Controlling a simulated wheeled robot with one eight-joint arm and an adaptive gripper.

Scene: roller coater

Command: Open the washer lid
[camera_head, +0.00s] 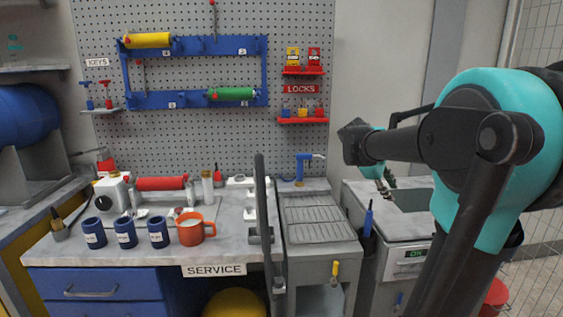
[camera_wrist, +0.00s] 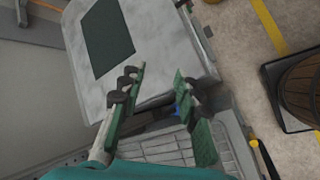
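In the head view my arm covers much of the washer top. My gripper (camera_wrist: 158,88) is open and empty, its two green-padded fingers apart over the near edge of the lid and the gap beside the drainboard. In the head view the gripper (camera_head: 385,182) shows small above the washer's left side; contact cannot be told.
A ribbed drainboard (camera_head: 318,218) with a blue tap (camera_head: 300,165) adjoins the washer. A blue-handled tool (camera_head: 368,217) hangs between them. A bench with blue cups (camera_head: 125,232) and an orange mug (camera_head: 192,229) stands left. A barrel (camera_wrist: 302,88) is on the floor.

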